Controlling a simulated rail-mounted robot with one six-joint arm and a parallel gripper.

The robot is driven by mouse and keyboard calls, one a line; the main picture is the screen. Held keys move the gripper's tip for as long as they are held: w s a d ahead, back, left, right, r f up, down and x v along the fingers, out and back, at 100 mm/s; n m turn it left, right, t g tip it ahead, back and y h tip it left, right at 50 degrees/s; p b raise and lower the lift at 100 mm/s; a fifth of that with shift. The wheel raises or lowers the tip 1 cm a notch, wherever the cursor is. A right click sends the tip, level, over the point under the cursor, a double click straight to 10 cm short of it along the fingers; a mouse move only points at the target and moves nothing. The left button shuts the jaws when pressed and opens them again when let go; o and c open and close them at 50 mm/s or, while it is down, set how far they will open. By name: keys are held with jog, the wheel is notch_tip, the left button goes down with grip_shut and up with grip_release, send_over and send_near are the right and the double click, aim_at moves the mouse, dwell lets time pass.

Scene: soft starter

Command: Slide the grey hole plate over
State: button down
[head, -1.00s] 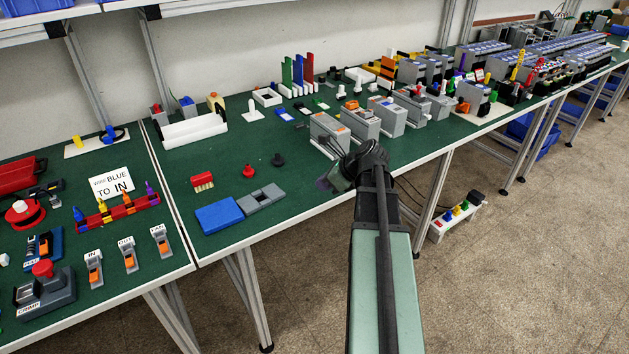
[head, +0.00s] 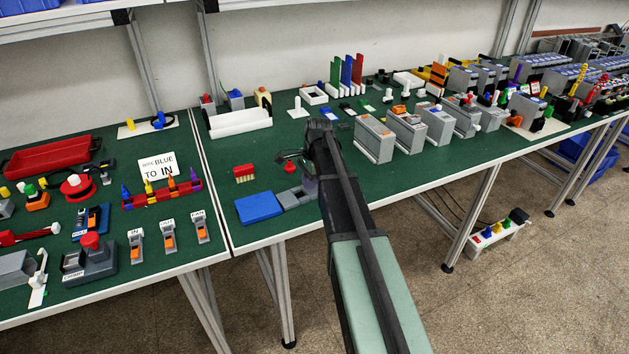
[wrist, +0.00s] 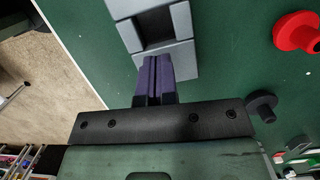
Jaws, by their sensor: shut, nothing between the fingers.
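The grey hole plate (head: 293,197) lies flat on the green bench, close against the right side of a blue block (head: 258,207) in the head view. In the wrist view, the plate (wrist: 184,52) is at the top, with its dark square hole showing. My gripper (wrist: 155,60) is shut and empty, its purple fingers pressed together. Its fingertips overlap the near end of the plate in the wrist view; I cannot tell whether they touch it. In the head view, the gripper (head: 310,186) is at the plate's right end, and my arm hides part of that area.
A red knob (wrist: 298,32) and a black knob (wrist: 262,103) stand to the right in the wrist view. A red block (head: 244,173) lies behind the blue block. Grey modules (head: 374,138) stand to the right. The bench's front edge is close to the plate.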

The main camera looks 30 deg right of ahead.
aim_at(290, 198)
jog(key=a, duration=0.7)
jog(key=shift+w+a, duration=0.1)
jog(key=shift+w, duration=0.05)
jog(key=shift+f+b, duration=0.65)
jog(key=shift+b, duration=0.05)
jog(key=shift+s, duration=0.25)
jog(key=shift+s+d+f+b, duration=0.1)
jog(key=shift+s+d+b, duration=0.05)
jog(key=shift+d+b, duration=0.15)
